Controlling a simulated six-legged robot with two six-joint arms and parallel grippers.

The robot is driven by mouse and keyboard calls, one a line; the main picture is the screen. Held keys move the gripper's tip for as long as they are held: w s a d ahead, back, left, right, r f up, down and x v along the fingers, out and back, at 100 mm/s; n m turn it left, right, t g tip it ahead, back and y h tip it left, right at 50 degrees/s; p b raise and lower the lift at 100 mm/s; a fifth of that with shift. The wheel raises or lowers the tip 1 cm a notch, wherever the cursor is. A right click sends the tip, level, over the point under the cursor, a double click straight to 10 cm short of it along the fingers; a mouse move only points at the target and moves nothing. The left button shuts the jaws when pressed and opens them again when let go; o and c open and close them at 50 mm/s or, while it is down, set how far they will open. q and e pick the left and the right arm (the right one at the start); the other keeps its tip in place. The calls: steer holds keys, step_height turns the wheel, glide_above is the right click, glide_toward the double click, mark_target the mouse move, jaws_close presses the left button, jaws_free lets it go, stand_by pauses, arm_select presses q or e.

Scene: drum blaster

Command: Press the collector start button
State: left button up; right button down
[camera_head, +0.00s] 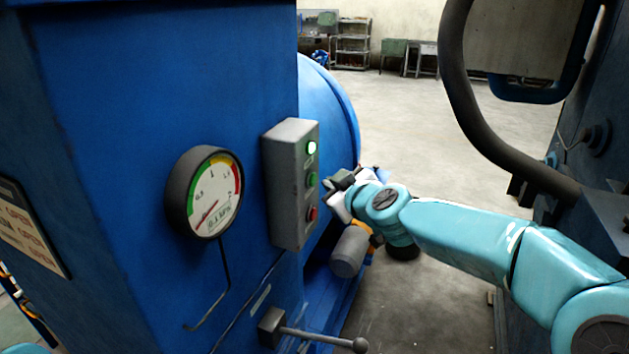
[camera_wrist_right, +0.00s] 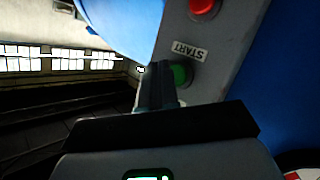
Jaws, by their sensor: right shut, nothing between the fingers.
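A grey control box (camera_head: 283,190) is fixed to the blue machine in the head view. It carries a lit lamp (camera_head: 312,147) at the top, a green button (camera_head: 311,180) in the middle and a red button (camera_head: 312,214) below. In the wrist view the green button (camera_wrist_right: 181,75) sits beside a START label (camera_wrist_right: 188,50), with the red button (camera_wrist_right: 203,7) beyond. My right gripper (camera_head: 331,184) is shut and empty, just right of the box at green-button height. Its fingertips (camera_wrist_right: 162,70) partly overlap the green button; I cannot tell whether they touch. My left gripper is out of view.
A round gauge (camera_head: 205,192) is left of the box, and a lever (camera_head: 322,339) sticks out below. A grey cylinder (camera_head: 350,251) lies under my right gripper. A dark hose (camera_head: 480,125) and machinery stand at right. Open floor (camera_head: 430,115) lies behind.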

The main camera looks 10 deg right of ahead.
steer(key=s+d+b, duration=0.1)
steer(key=d, duration=0.1)
steer(key=s+d+b, duration=0.1)
steer(key=s+d, duration=0.1)
steer(key=shift+d+b, duration=0.1)
steer(key=shift+b, duration=0.2)
stand_by(0.6)
